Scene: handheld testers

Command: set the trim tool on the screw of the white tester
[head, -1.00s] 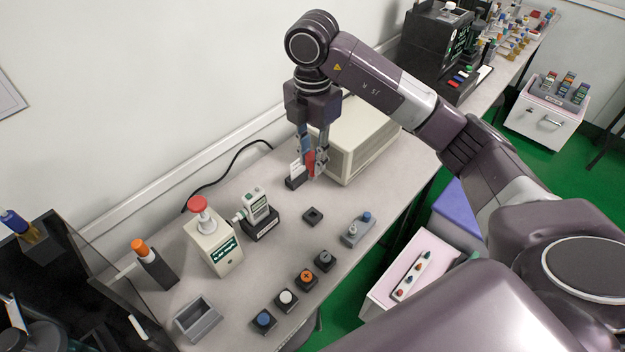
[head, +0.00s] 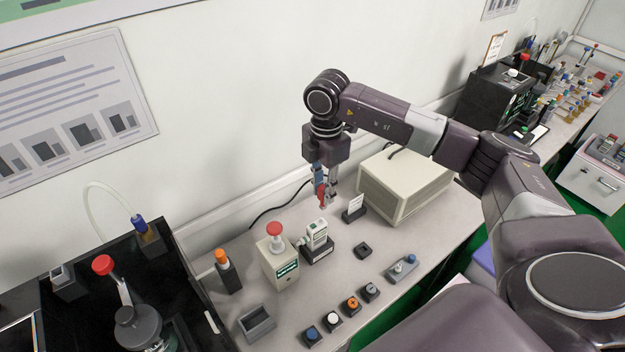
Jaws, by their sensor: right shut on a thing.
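My right gripper (head: 324,200) is shut on a red tool, the trim tool (head: 321,190). The tool hangs point down in the air, just above and behind the white tester in the picture. The white tester (head: 316,231) stands upright in a black cradle (head: 318,254) on the bench. It has a dark spot near its top and a knob at its left side. Its screw is too small to make out. I cannot tell whether the tool tip touches the tester; a gap seems to show. My left gripper is out of view.
A cream box with a red button (head: 281,265) stands just left of the tester. A black holder with a white card (head: 354,211) and a large beige case (head: 405,187) are to the right. Several square buttons line the bench's front. A dark open-topped case fills the left.

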